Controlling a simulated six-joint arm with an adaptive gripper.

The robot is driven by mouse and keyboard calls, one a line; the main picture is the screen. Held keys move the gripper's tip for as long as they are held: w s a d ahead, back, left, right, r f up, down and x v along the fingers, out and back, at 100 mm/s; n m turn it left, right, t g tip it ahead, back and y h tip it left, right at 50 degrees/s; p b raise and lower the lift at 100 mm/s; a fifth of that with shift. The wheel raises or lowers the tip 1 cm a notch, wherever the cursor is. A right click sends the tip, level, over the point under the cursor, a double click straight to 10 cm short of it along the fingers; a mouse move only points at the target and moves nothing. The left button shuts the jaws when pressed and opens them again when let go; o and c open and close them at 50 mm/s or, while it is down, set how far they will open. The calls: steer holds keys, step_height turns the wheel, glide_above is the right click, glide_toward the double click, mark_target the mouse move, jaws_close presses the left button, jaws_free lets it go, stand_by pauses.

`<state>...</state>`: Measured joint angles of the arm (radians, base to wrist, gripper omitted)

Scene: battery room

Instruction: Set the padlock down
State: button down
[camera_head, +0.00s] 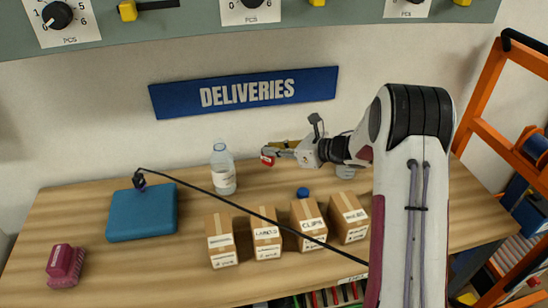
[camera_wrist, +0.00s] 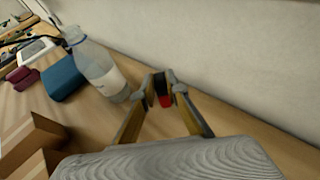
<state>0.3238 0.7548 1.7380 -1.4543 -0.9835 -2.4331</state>
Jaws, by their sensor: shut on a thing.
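My gripper (camera_head: 272,151) is at the back of the table, its fingers pointing left in the head view. It is shut on a small red and dark padlock (camera_head: 267,158), held at the fingertips. In the wrist view the padlock's red part (camera_wrist: 165,101) shows between the two fingertips (camera_wrist: 161,88). The fingers hide part of the padlock. I cannot tell whether it touches the wooden tabletop (camera_head: 195,280) or hangs just above it.
A clear bottle (camera_head: 222,170) stands left of my gripper. Several cardboard boxes (camera_head: 267,238) stand in front. The wall with a blue DELIVERIES sign (camera_head: 244,92) is close behind.

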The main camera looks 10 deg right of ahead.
mark_target(273, 158)
steer(key=shift+f, duration=1.7)
steer(key=shift+f, duration=0.15)
steer(key=c, duration=2)
jaws_free()
steer(key=shift+s+d+r, duration=0.35)
steer(key=shift+d, duration=0.05)
steer(key=v, duration=1.1)
steer(key=shift+f, duration=0.1)
